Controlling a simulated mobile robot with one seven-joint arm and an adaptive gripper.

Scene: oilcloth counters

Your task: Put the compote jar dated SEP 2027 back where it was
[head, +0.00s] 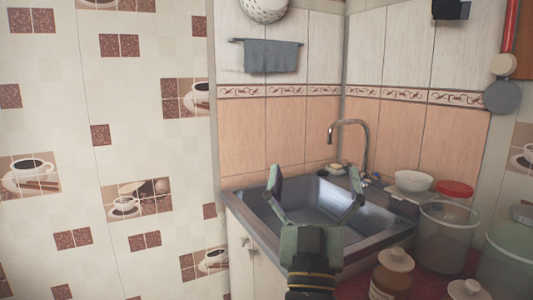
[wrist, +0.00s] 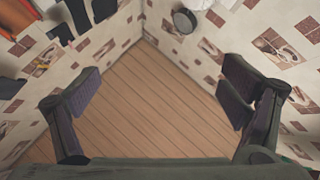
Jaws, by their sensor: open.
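My gripper (head: 316,176) is open and empty, its two fingers spread in front of the sink in the head view. No compote jar with a readable SEP 2027 date shows in either view. A brown jar with a cream lid (head: 392,276) stands at the bottom right of the head view, and a second cream-lidded jar (head: 468,291) is cut off by the lower edge. I cannot tell their contents or any date.
A metal sink (head: 320,205) with a tap (head: 362,140) is set in the corner counter. A white bowl (head: 413,182), a clear bucket (head: 446,232) and a red lid (head: 455,189) are to its right. A grey towel (head: 271,57) hangs above. The floor (wrist: 150,110) is clear.

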